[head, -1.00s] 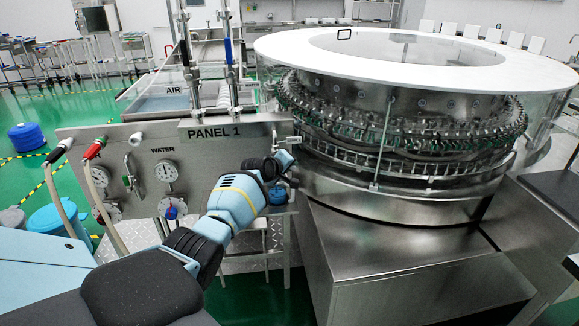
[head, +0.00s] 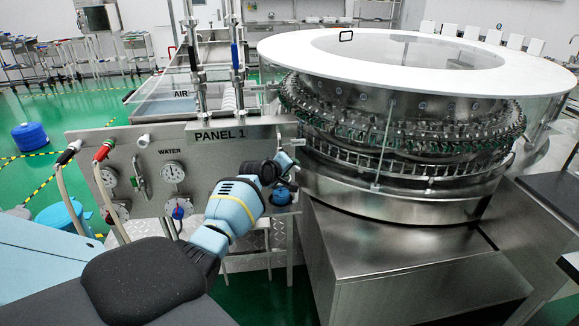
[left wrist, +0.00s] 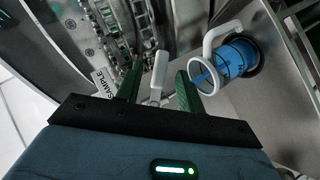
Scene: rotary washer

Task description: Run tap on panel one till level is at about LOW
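Panel 1 (head: 215,150) is a metal board at the left of the washer. My left gripper (head: 280,167) is at its right end, seen from behind in the head view. In the left wrist view the gripper's two green fingers (left wrist: 158,85) are apart. A white tap lever (left wrist: 160,70) shows between the fingers; I cannot tell whether they touch it. A blue vessel (left wrist: 236,58) with a white curved pipe is right of the fingers; it also shows below the gripper in the head view (head: 281,194). A SAMPLE label (left wrist: 103,84) is left of the fingers. My right gripper is out of view.
The round washer (head: 400,150) with a white rim stands close on the right, above a steel base. The WATER gauge (head: 172,172), a blue-handled valve (head: 178,213) and hoses (head: 110,200) are on the panel's left part.

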